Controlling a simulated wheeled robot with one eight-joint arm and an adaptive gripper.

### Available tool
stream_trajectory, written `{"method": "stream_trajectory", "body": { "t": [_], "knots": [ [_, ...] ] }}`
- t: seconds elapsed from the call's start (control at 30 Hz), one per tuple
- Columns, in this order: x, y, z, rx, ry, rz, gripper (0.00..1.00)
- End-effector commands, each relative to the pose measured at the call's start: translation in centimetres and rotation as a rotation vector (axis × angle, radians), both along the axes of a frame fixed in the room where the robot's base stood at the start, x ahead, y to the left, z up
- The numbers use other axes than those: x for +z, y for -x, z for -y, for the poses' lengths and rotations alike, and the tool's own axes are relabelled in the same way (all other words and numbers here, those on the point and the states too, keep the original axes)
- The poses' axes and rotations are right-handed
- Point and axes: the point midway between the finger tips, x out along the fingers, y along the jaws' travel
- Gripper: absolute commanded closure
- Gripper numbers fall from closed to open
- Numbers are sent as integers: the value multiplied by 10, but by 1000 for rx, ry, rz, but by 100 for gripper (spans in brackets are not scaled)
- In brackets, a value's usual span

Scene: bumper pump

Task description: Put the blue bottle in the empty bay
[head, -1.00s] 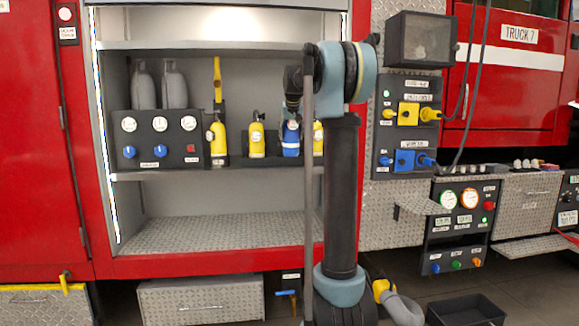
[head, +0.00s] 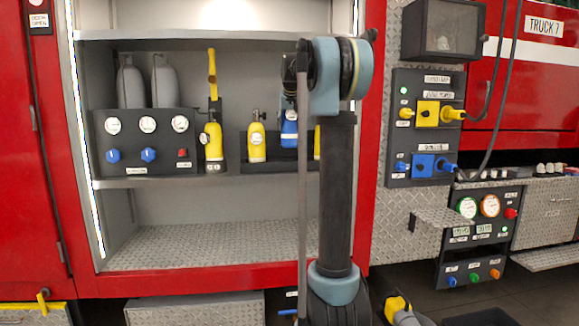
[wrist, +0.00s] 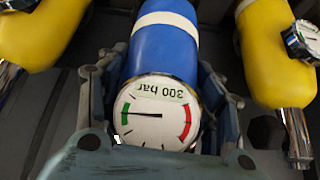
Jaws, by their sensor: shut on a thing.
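The blue bottle (head: 289,133) is in the head view, upright, with its base higher than that of the yellow bottle (head: 257,145) to its left. Yellow bottles stand close on both sides in the wrist view. The dark bottle rack (head: 285,165) lies below; my arm hides its right part, and I cannot make out an empty bay.
A gauge panel (head: 147,160) and two grey cylinders stand on the left of the shelf. A yellow tool (head: 212,75) rises beside the rack. The lower shelf (head: 200,243) is clear. The red cabinet frame (head: 372,130) is right of my arm.

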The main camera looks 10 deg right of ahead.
Motion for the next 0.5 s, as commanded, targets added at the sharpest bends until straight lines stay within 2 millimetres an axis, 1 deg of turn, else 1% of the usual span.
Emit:
{"method": "stream_trajectory", "body": {
  "t": [0.13, 0.3, 0.4, 0.5],
  "knots": [
    [-13, 0, 4, -4, 0, 1, 100],
    [-37, 0, 6, -7, 0, 1, 100],
    [-48, 1, 7, -7, 0, 1, 100],
    [-54, 1, 7, -7, 0, 1, 100]
  ]
}}
